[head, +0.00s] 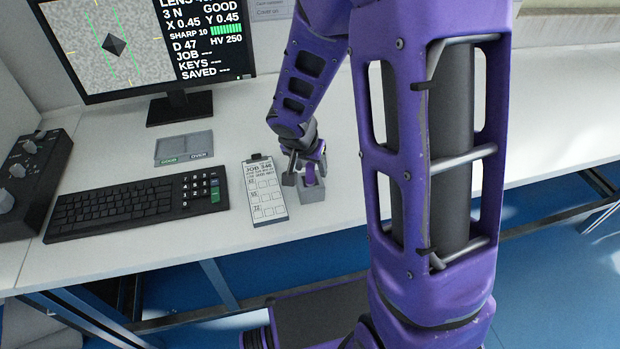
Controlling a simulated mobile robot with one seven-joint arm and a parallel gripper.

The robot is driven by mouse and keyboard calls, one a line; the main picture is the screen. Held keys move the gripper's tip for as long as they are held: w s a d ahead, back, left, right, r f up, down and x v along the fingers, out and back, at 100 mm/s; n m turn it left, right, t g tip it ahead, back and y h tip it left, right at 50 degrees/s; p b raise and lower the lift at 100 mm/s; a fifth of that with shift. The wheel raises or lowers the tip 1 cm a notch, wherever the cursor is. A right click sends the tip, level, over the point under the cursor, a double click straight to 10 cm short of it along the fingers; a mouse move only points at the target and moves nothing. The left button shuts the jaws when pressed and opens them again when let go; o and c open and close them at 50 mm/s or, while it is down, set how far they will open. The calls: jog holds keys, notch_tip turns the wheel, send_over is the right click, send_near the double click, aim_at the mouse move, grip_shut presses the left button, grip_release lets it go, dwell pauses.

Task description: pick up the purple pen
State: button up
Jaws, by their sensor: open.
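The purple pen (310,174) stands upright in a small grey holder block (313,194) on the white desk, right of the clipboard. Only a short purple length of it shows above the block. My gripper (303,170) is open and low over the holder, with its fingers close around the pen's top. I cannot tell whether either finger touches the pen.
A clipboard with a job sheet (265,192) lies just left of the holder. A black keyboard (135,205), a two-part tray (184,147), a monitor (150,45) and a dark control box (35,180) are further left. The desk right of the holder looks clear, partly hidden by my arm.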

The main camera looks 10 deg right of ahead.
grip_shut()
jog(key=shift+r, duration=0.1)
dwell(0.3)
notch_tip(320, 180, up, 10)
jog(key=p, duration=0.3)
jog(key=shift+b, duration=0.4)
dwell(0.5)
